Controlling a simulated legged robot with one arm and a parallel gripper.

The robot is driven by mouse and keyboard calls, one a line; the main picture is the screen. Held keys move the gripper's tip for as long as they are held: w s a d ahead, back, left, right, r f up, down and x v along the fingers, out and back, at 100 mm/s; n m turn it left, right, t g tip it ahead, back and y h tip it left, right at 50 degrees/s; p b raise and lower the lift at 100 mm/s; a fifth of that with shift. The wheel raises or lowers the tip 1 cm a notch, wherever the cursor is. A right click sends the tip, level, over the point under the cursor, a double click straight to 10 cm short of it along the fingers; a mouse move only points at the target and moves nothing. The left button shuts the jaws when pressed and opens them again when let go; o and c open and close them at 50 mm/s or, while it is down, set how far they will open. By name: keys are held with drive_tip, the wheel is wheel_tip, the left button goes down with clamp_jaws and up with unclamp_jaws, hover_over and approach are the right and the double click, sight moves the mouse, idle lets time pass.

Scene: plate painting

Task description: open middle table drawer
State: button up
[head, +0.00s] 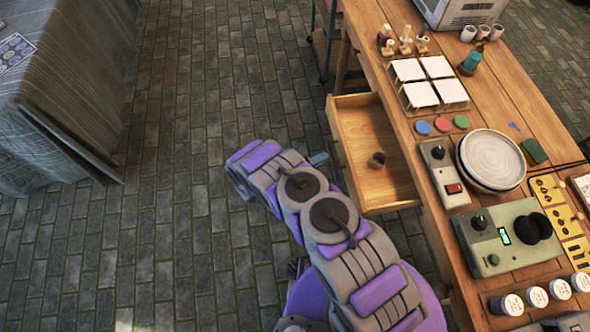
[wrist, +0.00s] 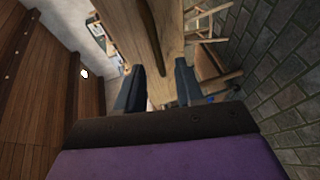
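A wooden drawer (head: 338,142) stands pulled out from the left side of the wooden table (head: 402,122). Contact with the drawer cannot be made out.
On the tabletop are a white plate (head: 492,160), a grey-green device (head: 500,240), white square tiles (head: 420,93) and several small jars (head: 537,297). A cloth-covered table (head: 60,100) stands at the left. The brick floor (head: 190,150) between the tables is clear.

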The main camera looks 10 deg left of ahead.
drive_tip(key=p+v, duration=0.2)
drive_tip(key=v, duration=1.1)
drive_tip(key=shift+a+f, duration=0.1)
drive_tip(key=shift+a, duration=0.15)
